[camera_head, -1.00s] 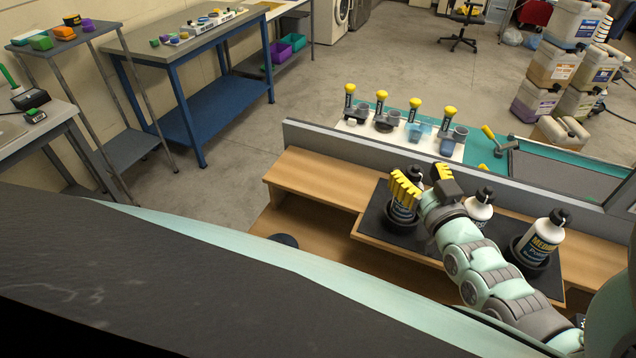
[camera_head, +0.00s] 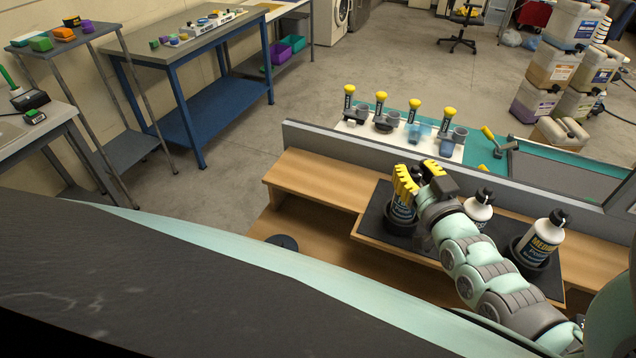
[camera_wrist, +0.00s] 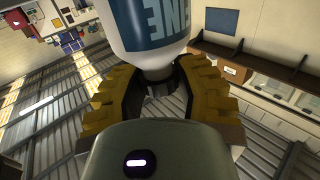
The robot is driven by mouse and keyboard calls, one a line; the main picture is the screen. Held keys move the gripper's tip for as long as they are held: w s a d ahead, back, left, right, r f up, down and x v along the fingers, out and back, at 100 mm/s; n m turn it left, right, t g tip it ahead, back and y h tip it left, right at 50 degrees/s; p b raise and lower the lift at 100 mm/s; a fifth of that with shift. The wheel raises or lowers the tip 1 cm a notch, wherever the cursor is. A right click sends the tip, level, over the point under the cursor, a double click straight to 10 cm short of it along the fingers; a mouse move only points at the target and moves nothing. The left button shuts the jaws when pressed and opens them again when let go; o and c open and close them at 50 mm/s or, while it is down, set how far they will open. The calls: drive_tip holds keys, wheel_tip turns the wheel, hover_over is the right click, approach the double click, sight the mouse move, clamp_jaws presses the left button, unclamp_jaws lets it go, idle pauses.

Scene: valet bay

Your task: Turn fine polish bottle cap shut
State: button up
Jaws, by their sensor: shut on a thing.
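The fine polish bottle (camera_head: 402,211) stands upright in a dark round holder at the left of the black mat, partly covered by my gripper. Its white body and blue "FINE" label (camera_wrist: 160,22) fill the top of the wrist view. My gripper (camera_head: 417,176) is at the bottle's top, with yellow ribbed fingers on either side. In the wrist view the fingers are shut on the dark cap (camera_wrist: 156,76) at the bottle's neck. The fingers mostly hide the cap in the head view, and I cannot tell how far it is turned.
Another white bottle (camera_head: 477,211) stands behind my arm, and a medium polish bottle (camera_head: 541,242) stands to the right in its holder. A grey wall (camera_head: 340,148) runs behind the wooden bench (camera_head: 312,178). Yellow-topped tools stand on a white rack (camera_head: 370,140) beyond it.

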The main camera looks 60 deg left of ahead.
clamp_jaws()
drive_tip(key=shift+r+m+t+h, duration=0.1)
drive_tip(key=shift+m+t+h, duration=0.2)
drive_tip(key=shift+m+t, duration=0.3)
drive_tip(key=shift+m+t+h+p, duration=0.4)
drive_tip(key=shift+m+t+h, duration=0.1)
drive_tip(key=shift+t, duration=0.5)
drive_tip(key=shift+m+t+h+p, duration=1.2)
drive_tip(key=shift+m+t+h, duration=0.95)
drive_tip(key=shift+t, duration=0.25)
drive_tip(key=m+t+h, duration=0.2)
drive_tip(key=h, duration=0.1)
drive_tip(key=shift+m+h+p, duration=0.25)
drive_tip(key=shift+m+p, duration=0.1)
drive_tip(key=shift+p, duration=0.05)
drive_tip(key=shift+m+t+h+b, duration=0.3)
drive_tip(key=shift+m+t+h, duration=0.5)
drive_tip(key=shift+h, duration=0.9)
drive_tip(key=o, duration=0.9)
unclamp_jaws()
